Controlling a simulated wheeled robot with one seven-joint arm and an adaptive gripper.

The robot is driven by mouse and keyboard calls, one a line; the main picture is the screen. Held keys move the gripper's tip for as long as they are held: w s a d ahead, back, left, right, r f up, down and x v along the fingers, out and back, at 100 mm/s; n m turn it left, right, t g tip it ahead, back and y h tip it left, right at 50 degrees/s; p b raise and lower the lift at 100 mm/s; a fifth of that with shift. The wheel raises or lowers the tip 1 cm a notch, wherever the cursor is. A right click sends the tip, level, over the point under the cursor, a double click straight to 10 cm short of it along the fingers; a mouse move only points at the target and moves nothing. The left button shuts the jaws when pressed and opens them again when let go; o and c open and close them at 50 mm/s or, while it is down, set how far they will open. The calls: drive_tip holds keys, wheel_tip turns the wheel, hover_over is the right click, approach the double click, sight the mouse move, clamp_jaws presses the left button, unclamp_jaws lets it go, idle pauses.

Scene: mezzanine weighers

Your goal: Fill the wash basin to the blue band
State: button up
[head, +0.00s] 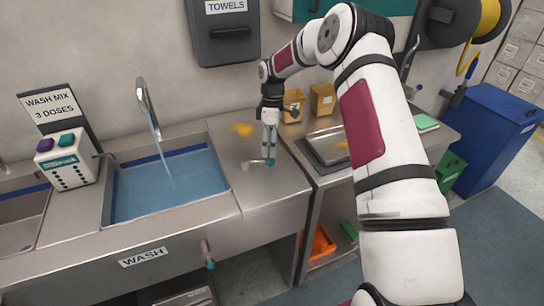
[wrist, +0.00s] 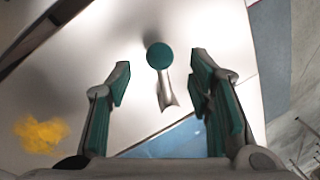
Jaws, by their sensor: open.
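The wash basin (head: 112,190) is set in the steel counter and holds bluish water (head: 172,186). A dark blue band (head: 172,156) runs along its inside wall; the water surface lies close below it at the back. A stream falls from the curved spout (head: 146,103) into the water. A tap lever (head: 256,162) with a teal knob lies on the counter right of the basin. My gripper (head: 269,156) is above and around the knob end, fingers open. In the wrist view, the teal knob (wrist: 159,56) lies between the spread fingers, with a gap on both sides.
A WASH MIX dispenser (head: 66,162) stands left of the basin. A yellow patch (head: 243,129) lies on the counter near my gripper. A metal tray (head: 325,148) and tan containers (head: 321,99) are to the right. Another teal-tipped handle (head: 208,255) hangs on the counter front.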

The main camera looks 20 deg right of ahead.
sight(259, 162)
drive_tip(key=shift+s+a+f+p, duration=0.15)
drive_tip(key=shift+s+f+p, duration=0.05)
drive_tip(key=shift+f, duration=0.95)
drive_tip(key=shift+s+a+f+p, duration=0.1)
drive_tip(key=shift+s+f+p, duration=0.1)
drive_tip(key=shift+f, duration=0.9)
clamp_jaws()
